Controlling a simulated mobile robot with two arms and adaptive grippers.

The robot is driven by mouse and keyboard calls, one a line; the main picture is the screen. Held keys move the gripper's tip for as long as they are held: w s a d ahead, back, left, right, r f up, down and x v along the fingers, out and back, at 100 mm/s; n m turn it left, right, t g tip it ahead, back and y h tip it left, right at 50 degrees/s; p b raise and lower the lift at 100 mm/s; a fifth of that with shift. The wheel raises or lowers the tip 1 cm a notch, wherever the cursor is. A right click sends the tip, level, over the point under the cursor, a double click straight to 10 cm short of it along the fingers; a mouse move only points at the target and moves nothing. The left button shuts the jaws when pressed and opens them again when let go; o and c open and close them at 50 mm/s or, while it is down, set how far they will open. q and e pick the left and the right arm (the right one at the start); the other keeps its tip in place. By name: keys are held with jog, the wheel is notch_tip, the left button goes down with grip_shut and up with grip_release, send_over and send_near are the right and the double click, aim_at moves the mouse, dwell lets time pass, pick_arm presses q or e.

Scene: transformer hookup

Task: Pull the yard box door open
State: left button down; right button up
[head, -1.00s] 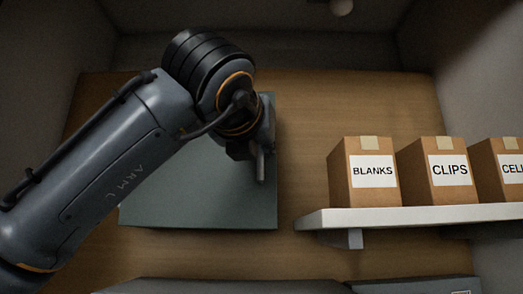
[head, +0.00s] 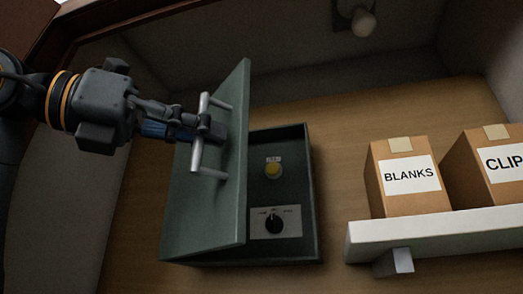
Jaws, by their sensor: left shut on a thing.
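The yard box (head: 315,190) is a dark green box on the wooden back wall. Its door (head: 233,150) stands partly open, swung out toward the left. Inside show a yellow button (head: 273,170) and a black rotary knob (head: 272,224) on a pale plate. A silver bar handle (head: 196,152) is on the door's outer face. My left gripper (head: 205,130) comes in from the left and is shut on the handle at its middle. My right gripper is not in view.
A white shelf (head: 440,230) to the right of the box holds cardboard boxes labelled BLANKS (head: 408,180) and CLIPS (head: 488,170). A lamp (head: 362,20) hangs at the top. The wall between box and shelf is a narrow clear strip.

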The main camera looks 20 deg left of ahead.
pick_arm(q)
jog(key=shift+s+a+r+m+g+h, duration=0.1)
jog(key=shift+s+a+m+g+h, duration=0.45)
jog(key=shift+s+a, duration=0.45)
jog(key=c, duration=1.4)
grip_release()
jog(key=shift+c, duration=0.2)
notch_tip(320, 180, up, 10)
